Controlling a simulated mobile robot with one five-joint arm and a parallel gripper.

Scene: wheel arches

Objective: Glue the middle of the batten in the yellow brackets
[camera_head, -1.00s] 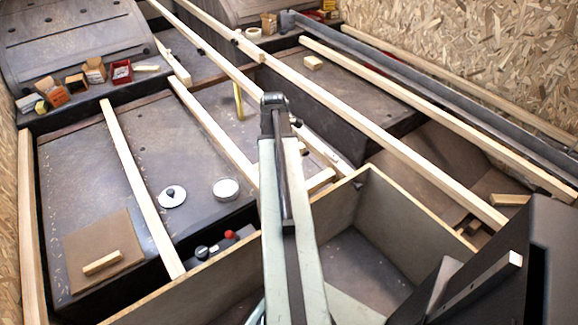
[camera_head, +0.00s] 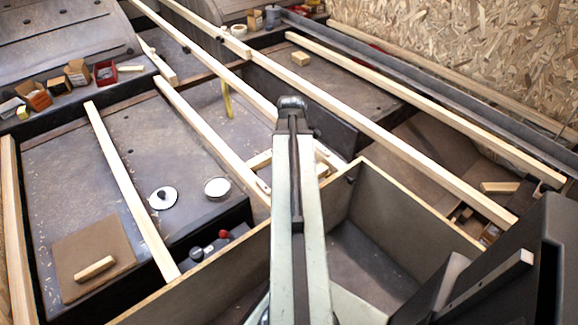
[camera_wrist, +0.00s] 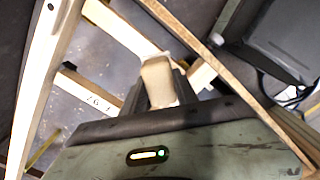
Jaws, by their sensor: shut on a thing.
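My gripper (camera_wrist: 162,95) is shut on a pale, blunt-ended block (camera_wrist: 158,78), held between its dark jaws. In the head view my arm hides the gripper and block. A short batten with dark figures on it (camera_wrist: 88,94) lies to the left of the jaws in the wrist view. What seems to be the same batten (camera_head: 258,160) shows beside my arm in the head view. A thin yellow piece (camera_head: 227,98), possibly a bracket, stands beyond it. A bit of yellow (camera_wrist: 42,150) shows at lower left in the wrist view. I cannot tell whether the block touches the batten.
An open white tub (camera_head: 217,188) and a white lid with a dark knob (camera_head: 163,198) are at left. Long pale rails (camera_head: 130,185) cross the floor. A wooden-edged box (camera_head: 410,220) stands around my arm. Small boxes (camera_head: 77,72) line the far left ledge.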

